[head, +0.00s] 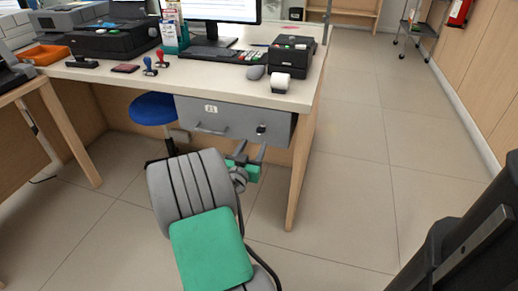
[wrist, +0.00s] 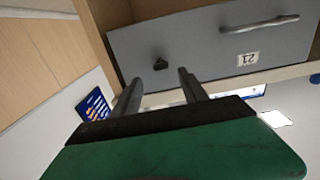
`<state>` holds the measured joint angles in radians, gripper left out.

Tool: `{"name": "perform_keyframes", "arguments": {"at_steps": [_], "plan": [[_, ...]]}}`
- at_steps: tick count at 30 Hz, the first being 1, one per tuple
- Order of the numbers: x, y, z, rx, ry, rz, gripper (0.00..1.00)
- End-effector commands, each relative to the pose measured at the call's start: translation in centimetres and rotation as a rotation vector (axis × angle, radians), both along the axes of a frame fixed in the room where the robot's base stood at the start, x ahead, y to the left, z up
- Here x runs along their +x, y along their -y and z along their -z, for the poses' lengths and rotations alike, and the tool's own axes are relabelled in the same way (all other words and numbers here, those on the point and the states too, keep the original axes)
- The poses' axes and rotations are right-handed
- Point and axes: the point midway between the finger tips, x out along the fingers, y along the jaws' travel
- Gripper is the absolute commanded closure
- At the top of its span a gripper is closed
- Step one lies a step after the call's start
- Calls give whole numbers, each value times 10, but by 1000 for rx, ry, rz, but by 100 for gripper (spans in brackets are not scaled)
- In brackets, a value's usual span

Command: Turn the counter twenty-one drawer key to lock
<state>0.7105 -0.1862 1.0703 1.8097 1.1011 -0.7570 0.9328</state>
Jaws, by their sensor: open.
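The grey drawer (head: 236,124) hangs under the counter in the head view, with a white "21" label (head: 211,109) and a bar handle (head: 211,130). Its small dark key (head: 261,129) is at the right of the drawer front. The wrist view is upside down; there the key (wrist: 160,63) sticks out of the drawer front (wrist: 205,45), left of the handle (wrist: 260,24). My gripper (head: 251,150) is open and empty, just below and in front of the key. In the wrist view my fingertips (wrist: 159,77) lie either side of the key's line, apart from it.
The counter top (head: 200,83) above carries a receipt printer (head: 290,55), keyboard, mouse, stamps and a monitor. A wooden leg panel (head: 303,160) stands right of the drawer. A blue stool (head: 153,108) is at the left.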

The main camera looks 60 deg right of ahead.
Motion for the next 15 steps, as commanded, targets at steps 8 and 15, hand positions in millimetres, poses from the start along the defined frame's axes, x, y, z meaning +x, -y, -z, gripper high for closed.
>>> {"name": "perform_keyframes", "arguments": {"at_steps": [8, 15], "plan": [[6, 50, -3, -1, 2, 4, 49], [12, 72, -4, -1, 1, -1, 49]]}}
